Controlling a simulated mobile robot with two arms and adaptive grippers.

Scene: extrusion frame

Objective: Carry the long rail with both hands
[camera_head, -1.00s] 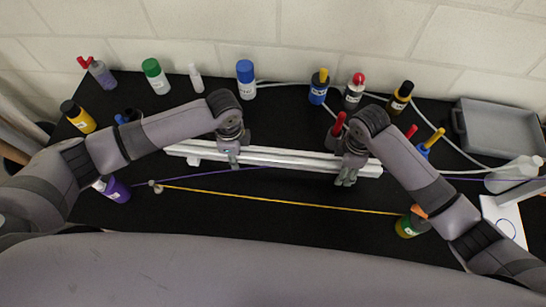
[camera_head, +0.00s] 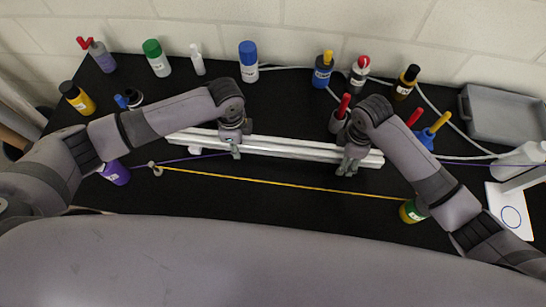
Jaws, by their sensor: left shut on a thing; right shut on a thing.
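The long rail (camera_head: 290,147) is a pale, straight, grooved bar lying across the middle of the view, tilted slightly down to the right. My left gripper (camera_head: 235,150) is shut on it left of its middle. My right gripper (camera_head: 348,168) is shut on it near its right end. Both grippers come down onto the rail from above, and my wrists hide parts of it. Both ends of the rail show. I cannot tell how high the rail is above the black table (camera_head: 280,215).
Several bottles stand along the back, among them a blue-capped one (camera_head: 249,62) and a green-capped one (camera_head: 156,58). A grey tray (camera_head: 500,115) sits at the back right. A yellow cord (camera_head: 285,184) and a purple cord cross the table in front. A red-handled tool (camera_head: 341,112) stands behind my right gripper.

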